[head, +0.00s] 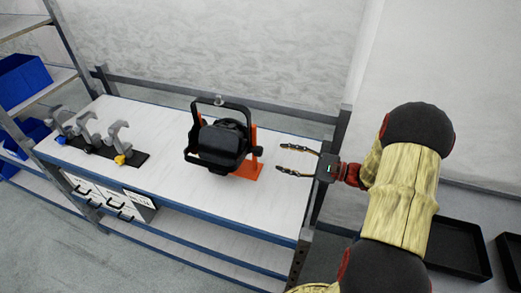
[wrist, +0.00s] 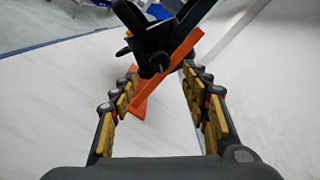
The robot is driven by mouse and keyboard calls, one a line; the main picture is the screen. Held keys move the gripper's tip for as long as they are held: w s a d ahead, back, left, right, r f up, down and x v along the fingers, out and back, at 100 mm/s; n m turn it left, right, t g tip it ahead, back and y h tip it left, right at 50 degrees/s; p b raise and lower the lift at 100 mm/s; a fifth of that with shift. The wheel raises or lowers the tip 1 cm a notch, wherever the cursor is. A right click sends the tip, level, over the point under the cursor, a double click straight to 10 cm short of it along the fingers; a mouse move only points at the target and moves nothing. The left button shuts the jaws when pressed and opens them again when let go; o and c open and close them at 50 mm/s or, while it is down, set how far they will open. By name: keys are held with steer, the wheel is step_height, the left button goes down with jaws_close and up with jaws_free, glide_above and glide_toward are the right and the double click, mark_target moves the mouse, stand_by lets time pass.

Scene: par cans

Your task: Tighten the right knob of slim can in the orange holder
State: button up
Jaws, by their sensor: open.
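The black slim can (head: 218,143) sits in its black yoke on the orange holder (head: 247,170), on the white workbench. Its right knob (head: 257,151) is a small dark knob on the side facing my gripper. In the wrist view the round black knob (wrist: 159,62) shows between and beyond my fingertips, in front of the orange holder (wrist: 142,98). My gripper (head: 281,160) is open and empty, to the right of the can, pointing left at it. A gap shows between the fingertips and the knob in the head view.
A black mat (head: 128,157) with several grey clamps lies at the bench's left end. A rail runs along the back, ending at a post on the right. Blue bins (head: 22,80) stand on shelves at left. Black trays (head: 460,248) lie at lower right. Bench between clamps and can is clear.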

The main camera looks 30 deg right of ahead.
mark_target(262, 152)
steer(key=b+x, duration=0.1)
steer(key=x, duration=0.6)
steer(key=shift+w+a+f+b, duration=0.1)
steer(key=shift+w+a+b, duration=0.2)
steer(key=shift+b, duration=0.1)
steer(key=c, duration=0.3)
steer(key=c, duration=0.8)
steer(key=shift+c, duration=0.2)
